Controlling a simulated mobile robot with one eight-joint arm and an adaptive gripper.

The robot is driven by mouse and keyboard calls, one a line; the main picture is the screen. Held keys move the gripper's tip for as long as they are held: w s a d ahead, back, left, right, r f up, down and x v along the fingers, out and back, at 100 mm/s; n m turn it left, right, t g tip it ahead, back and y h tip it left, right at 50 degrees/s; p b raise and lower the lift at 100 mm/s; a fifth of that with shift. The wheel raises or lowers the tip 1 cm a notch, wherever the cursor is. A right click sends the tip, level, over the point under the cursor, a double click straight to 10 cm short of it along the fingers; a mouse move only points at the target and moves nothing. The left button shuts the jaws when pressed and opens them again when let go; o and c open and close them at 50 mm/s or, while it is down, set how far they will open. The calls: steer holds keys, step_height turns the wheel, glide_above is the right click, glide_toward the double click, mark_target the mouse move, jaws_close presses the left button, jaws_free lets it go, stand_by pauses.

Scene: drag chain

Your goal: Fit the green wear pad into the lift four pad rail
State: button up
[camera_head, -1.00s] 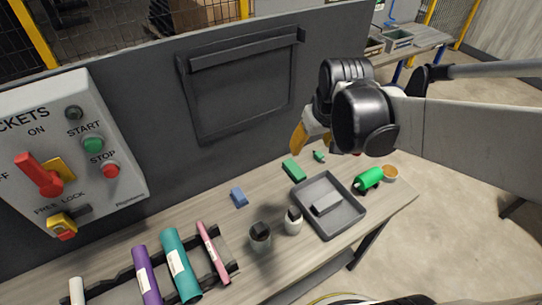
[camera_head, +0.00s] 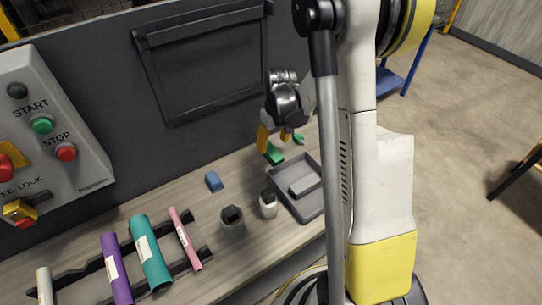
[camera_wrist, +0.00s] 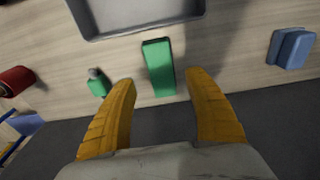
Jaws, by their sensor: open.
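The green wear pad (camera_wrist: 158,66) is a flat green block lying on the wooden bench. In the wrist view it sits between and just beyond the tips of my gripper's yellow fingers (camera_wrist: 160,84). The fingers are spread apart and empty. In the head view my gripper (camera_head: 275,143) hangs above the green pad (camera_head: 273,154), which the fingers partly cover. I cannot tell which thing in view is the lift four pad rail.
A grey tray (camera_head: 275,182) with a grey block (camera_head: 305,185) stands beside the pad. A blue block (camera_head: 214,181) lies to the left; a small green item (camera_wrist: 98,83) lies close by. The dark panel (camera_head: 205,62) rises behind the bench.

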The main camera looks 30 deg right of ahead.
mark_target(272, 151)
steer(key=f+b, duration=0.1)
steer(key=f, duration=0.2)
steer(key=f+b, duration=0.1)
steer(key=f, duration=0.1)
steer(key=shift+w+a+f+b, duration=0.1)
steer(key=shift+w+f+b, duration=0.1)
steer(key=shift+w+b, duration=0.15)
steer(key=shift+s+r, duration=0.1)
jaws_close()
